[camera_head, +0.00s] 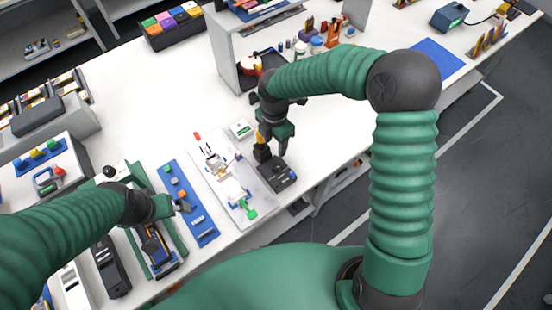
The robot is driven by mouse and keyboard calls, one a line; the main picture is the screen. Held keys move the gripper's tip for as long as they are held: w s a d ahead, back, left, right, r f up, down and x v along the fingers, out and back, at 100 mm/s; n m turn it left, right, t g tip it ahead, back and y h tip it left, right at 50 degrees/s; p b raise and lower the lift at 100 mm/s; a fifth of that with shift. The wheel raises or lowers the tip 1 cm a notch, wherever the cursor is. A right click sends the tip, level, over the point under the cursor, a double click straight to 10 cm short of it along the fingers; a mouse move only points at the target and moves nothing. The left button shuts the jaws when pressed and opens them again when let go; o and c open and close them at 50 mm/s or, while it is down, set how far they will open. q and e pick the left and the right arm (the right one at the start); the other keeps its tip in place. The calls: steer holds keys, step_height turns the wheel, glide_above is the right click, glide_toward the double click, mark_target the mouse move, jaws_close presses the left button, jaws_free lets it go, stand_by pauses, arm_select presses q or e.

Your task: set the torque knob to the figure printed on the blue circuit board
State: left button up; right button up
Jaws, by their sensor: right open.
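A long blue board (188,203) with small parts on it lies on the white table, left of centre; any figure printed on it is too small to read. My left gripper (182,207) is over its left edge, and I cannot tell whether its jaws are open. My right gripper (271,146) points down, open, just above a small dark device (280,174) and beside an upright yellow and black tool (261,148). I cannot make out which part is the torque knob; the gripper may hide some of the device.
A white tray (209,171) with a small mechanism and a green part lies between the blue board and the dark device. A small white box (241,129) stands behind. A green-framed fixture (143,252) is at the left.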

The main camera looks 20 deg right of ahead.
mark_target(276, 166)
steer(key=f, duration=0.7)
steer(key=f+p, duration=0.1)
steer(key=f, duration=0.5)
steer(key=shift+d+f, duration=0.2)
steer(key=shift+f, duration=0.2)
steer(key=shift+s+f, duration=0.2)
steer(key=shift+f, duration=0.05)
steer(key=shift+a, duration=0.15)
steer(key=shift+a, duration=0.1)
steer(key=c, duration=0.5)
steer(key=shift+w+d, duration=0.1)
steer(key=shift+d, duration=0.1)
jaws_close()
